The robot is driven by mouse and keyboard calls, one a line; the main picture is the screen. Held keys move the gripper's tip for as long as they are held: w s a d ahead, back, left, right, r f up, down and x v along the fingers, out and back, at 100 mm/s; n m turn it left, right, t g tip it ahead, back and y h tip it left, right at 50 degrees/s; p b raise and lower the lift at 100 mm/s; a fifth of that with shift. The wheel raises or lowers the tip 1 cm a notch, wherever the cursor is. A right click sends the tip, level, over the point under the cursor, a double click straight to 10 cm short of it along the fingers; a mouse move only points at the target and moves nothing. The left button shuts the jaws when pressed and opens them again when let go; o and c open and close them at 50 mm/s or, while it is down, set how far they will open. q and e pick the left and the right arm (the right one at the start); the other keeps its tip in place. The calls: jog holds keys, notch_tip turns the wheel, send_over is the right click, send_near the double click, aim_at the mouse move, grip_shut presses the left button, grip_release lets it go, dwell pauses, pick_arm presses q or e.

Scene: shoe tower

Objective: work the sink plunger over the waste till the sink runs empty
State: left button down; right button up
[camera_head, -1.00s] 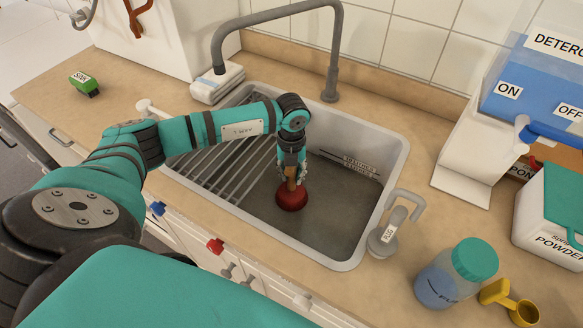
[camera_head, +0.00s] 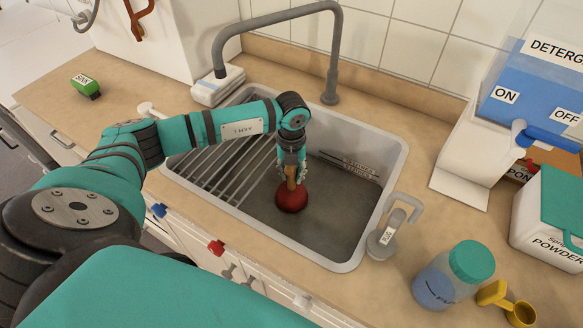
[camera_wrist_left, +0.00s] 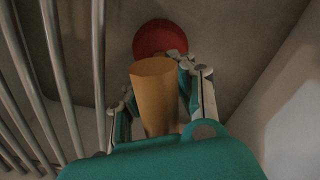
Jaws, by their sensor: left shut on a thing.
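The sink plunger has a red cup (camera_head: 291,198) and a wooden handle (camera_wrist_left: 154,92). My left gripper (camera_head: 291,172) is shut on the handle and holds the plunger upright inside the grey sink (camera_head: 345,262). In the left wrist view the red cup (camera_wrist_left: 160,38) shows beyond the handle. The cup is low in the sink, at or near its floor; I cannot tell whether it touches. The waste is hidden from view. I cannot clearly tell the water level in the sink. My right gripper is not in view.
A metal rack (camera_head: 218,170) covers the sink's left part. The grey tap (camera_head: 330,85) arches over the back. A grey plug (camera_head: 388,236) stands at the right rim. A jar with a teal lid (camera_head: 452,275), a yellow scoop (camera_head: 507,302) and a powder box (camera_head: 548,222) stand farther right.

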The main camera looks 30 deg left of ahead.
pick_arm(q)
jog(key=shift+f+b, duration=0.95)
jog(key=shift+f, duration=0.45)
jog(key=shift+r, duration=0.15)
jog(key=shift+r+p, duration=1.4)
jog(key=shift+r, duration=0.3)
jog(key=shift+f, duration=0.2)
jog(key=shift+f+b, duration=1.45)
jog(key=shift+f, duration=0.2)
